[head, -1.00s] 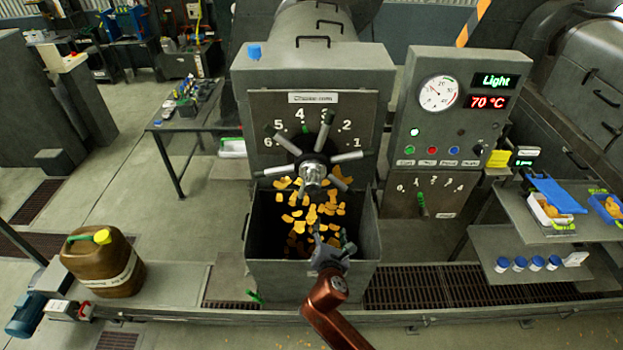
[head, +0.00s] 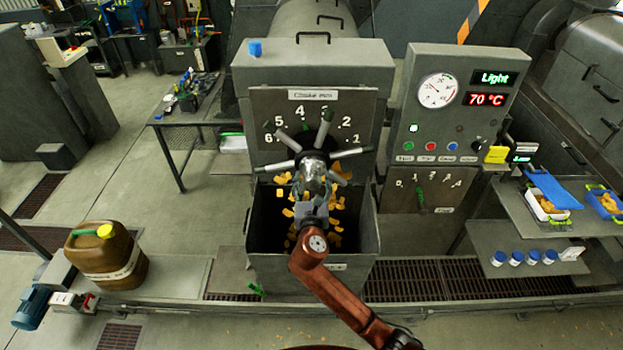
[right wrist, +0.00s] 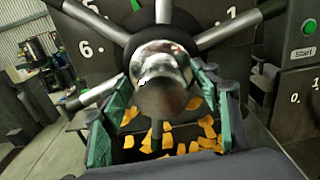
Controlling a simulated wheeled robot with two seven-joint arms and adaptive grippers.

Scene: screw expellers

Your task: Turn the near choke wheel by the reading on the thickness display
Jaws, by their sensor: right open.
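The near choke wheel (head: 286,142) has several grey spokes with dark grips and a shiny central hub, in front of a plate numbered 1 to 6 (head: 262,105). It also shows large in the right wrist view (right wrist: 208,33). My right gripper (head: 313,186) is at the hub, its arm rising from below. In the right wrist view its green fingers (right wrist: 160,106) stand open on either side of the hub (right wrist: 160,75); contact is unclear. The small thickness display (head: 521,158), right of the panel, is too small to read surely. My left gripper is out of view.
An open bin (head: 364,240) with orange flakes lies under the wheel. A panel (head: 455,95) with a gauge, "Light" and "70 °C" stands to the right. A shelf (head: 487,200) holds trays and blue-capped jars. A brown canister (head: 105,255) stands at left.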

